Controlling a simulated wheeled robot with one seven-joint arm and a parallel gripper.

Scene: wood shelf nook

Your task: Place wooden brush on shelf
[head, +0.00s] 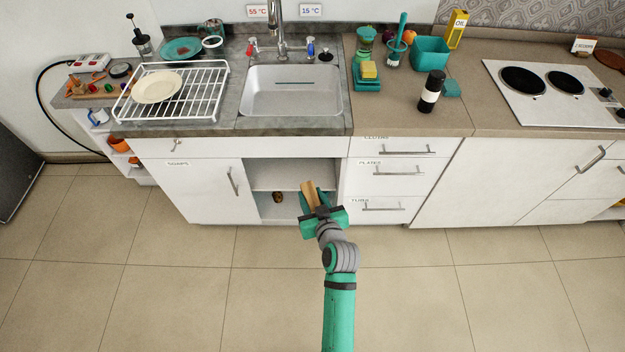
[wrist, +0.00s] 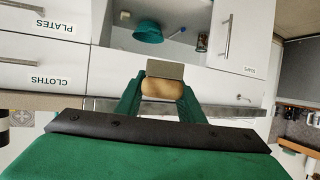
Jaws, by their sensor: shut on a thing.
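My gripper (head: 315,205) is shut on the wooden brush (head: 311,194), holding it in front of the open cabinet under the sink. In the wrist view, the brush (wrist: 163,88) shows as a tan wooden block with a grey face, clamped between the two green fingers (wrist: 160,101). The shelf (head: 275,189) is a pale board across the open cabinet, partly hidden by the gripper and brush. I cannot tell exactly how far the brush is from the shelf edge.
A small brown jar (head: 277,197) stands low in the cabinet. The wrist view shows a teal bowl (wrist: 148,32) there too. The cabinet lies between a closed door (head: 200,190) and drawers (head: 380,187). The visible upper compartment (head: 280,173) looks clear.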

